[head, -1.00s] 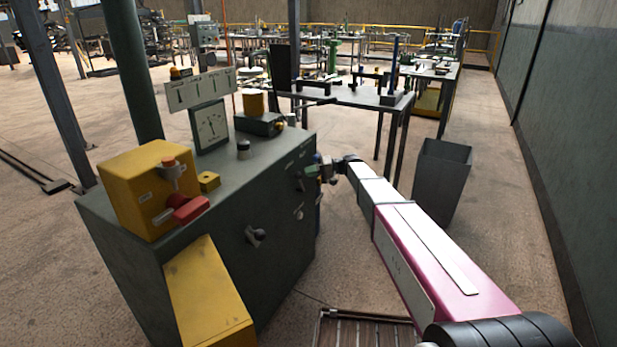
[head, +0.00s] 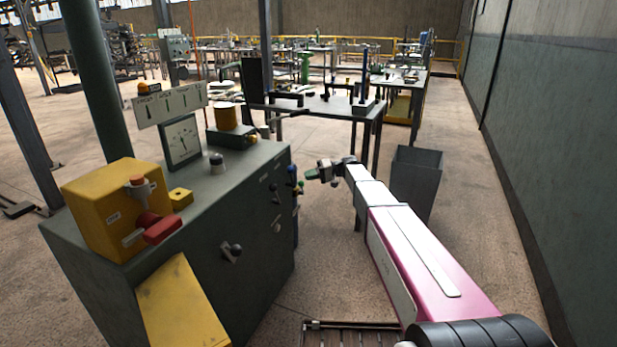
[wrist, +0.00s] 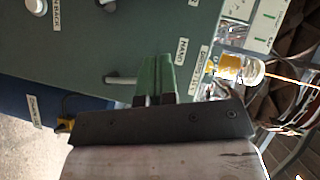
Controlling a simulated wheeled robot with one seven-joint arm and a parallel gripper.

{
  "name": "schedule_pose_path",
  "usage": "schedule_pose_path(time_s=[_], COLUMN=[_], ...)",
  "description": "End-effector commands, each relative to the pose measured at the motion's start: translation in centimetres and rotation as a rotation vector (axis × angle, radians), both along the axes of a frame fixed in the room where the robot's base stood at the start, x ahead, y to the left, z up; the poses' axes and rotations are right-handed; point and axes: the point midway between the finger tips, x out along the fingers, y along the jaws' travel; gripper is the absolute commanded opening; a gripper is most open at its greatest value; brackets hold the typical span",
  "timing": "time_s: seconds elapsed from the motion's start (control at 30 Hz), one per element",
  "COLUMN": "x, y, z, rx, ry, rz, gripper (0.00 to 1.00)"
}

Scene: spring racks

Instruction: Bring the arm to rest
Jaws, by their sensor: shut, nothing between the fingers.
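My gripper (head: 312,174) is at the far end of my extended white and magenta arm, beside the right side of the dark green control cabinet (head: 185,220). In the head view a small gap shows between it and the cabinet's levers. In the wrist view my gripper (wrist: 156,75) shows green fingers shut together, with nothing between them. Behind them is the cabinet's labelled panel (wrist: 150,25) with a grey lever (wrist: 122,80) beside the fingers. I cannot tell the exact distance to the panel.
A grey bin (head: 415,185) stands on the floor right of my arm. A dark workbench (head: 330,105) with tools stands beyond my gripper. A yellow box with a red handle (head: 162,229) sits on the cabinet. Open floor lies between bin and right wall (head: 540,130).

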Motion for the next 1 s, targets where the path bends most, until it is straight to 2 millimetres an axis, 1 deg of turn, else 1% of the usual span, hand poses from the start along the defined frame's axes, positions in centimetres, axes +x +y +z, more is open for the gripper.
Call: schedule_pose_path(time_s=[0.07, 0.17, 0.27, 0.37, 0.4, 0.47, 0.5, 0.57, 0.6, 0.67, 0.7, 0.8, 0.9, 1.0], x=[-0.2, -1.5, -4.1, -7.9, -9.5, -12.1, -13.9, -16.7, -18.5, -21.4, -23.2, -27.4, -30.6, -32.6], y=[0.0, -0.6, -1.8, -3.7, -4.7, -6.4, -7.6, -9.6, -11.0, -13.2, -14.8, -18.4, -21.3, -23.4], z=[-0.1, -0.9, -2.7, -5.3, -6.5, -8.1, -9.1, -10.7, -11.6, -12.7, -13.4, -14.4, -14.8, -14.9], rx=[-0.004, -0.046, -0.144, -0.292, -0.361, -0.466, -0.539, -0.653, -0.729, -0.842, -0.917, -1.088, -1.224, -1.320], ry=[0.001, 0.011, 0.035, 0.068, 0.080, 0.097, 0.108, 0.121, 0.126, 0.129, 0.129, 0.117, 0.097, 0.075], rz=[-0.001, -0.010, -0.034, -0.071, -0.091, -0.121, -0.142, -0.177, -0.201, -0.240, -0.264, -0.324, -0.371, -0.405], gripper=[0.00, 0.00, 0.00, 0.00, 0.00, 0.00, 0.00, 0.00, 0.00, 0.00, 0.00, 0.00, 0.00, 0.00])
